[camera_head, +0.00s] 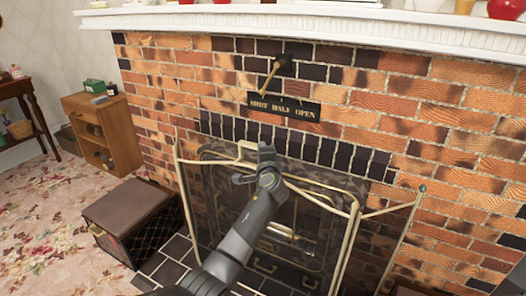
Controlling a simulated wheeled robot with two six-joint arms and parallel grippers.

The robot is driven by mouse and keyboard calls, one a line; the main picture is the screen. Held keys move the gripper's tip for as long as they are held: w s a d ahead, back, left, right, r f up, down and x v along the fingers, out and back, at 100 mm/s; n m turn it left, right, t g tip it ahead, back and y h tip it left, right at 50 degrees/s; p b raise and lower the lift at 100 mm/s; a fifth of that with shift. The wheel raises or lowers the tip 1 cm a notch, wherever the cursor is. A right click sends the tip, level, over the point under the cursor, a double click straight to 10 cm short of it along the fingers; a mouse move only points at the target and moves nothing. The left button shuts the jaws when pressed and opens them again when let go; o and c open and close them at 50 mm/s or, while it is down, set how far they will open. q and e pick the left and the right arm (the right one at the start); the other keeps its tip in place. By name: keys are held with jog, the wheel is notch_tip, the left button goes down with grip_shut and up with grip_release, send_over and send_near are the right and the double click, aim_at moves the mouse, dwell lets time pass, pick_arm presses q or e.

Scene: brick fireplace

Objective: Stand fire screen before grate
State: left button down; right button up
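The fire screen (356,222) is a brass-framed folding screen with dark mesh panels. It stands upright in front of the brick fireplace opening, its side panels angled outward. My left arm reaches up from the bottom edge, in front of the screen. The end of this arm with its gripper (267,160) is at the screen's top rail, near the middle. The fingers are hidden or too small to read, so I cannot tell whether they touch or hold the rail. The grate is hard to make out behind the mesh and my arm. My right gripper is not in view.
A brown-topped box (128,205) stands left of the dark tiled hearth (165,268). A wooden cabinet (103,133) is farther left. A damper lever (270,76) and a lettered plaque (284,107) are on the bricks, below the white mantel (330,24).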

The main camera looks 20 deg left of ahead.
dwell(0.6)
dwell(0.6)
pick_arm(q)
jog(key=c, duration=1.5)
grip_release()
jog(key=shift+s+d+r, duration=0.1)
jog(key=shift+s, duration=0.05)
jog(key=o, duration=0.3)
jog(key=shift+f, duration=0.55)
jog(key=shift+o, duration=0.4)
jog(key=shift+r, duration=0.1)
jog(key=shift+r, duration=0.1)
jog(key=shift+s, duration=0.1)
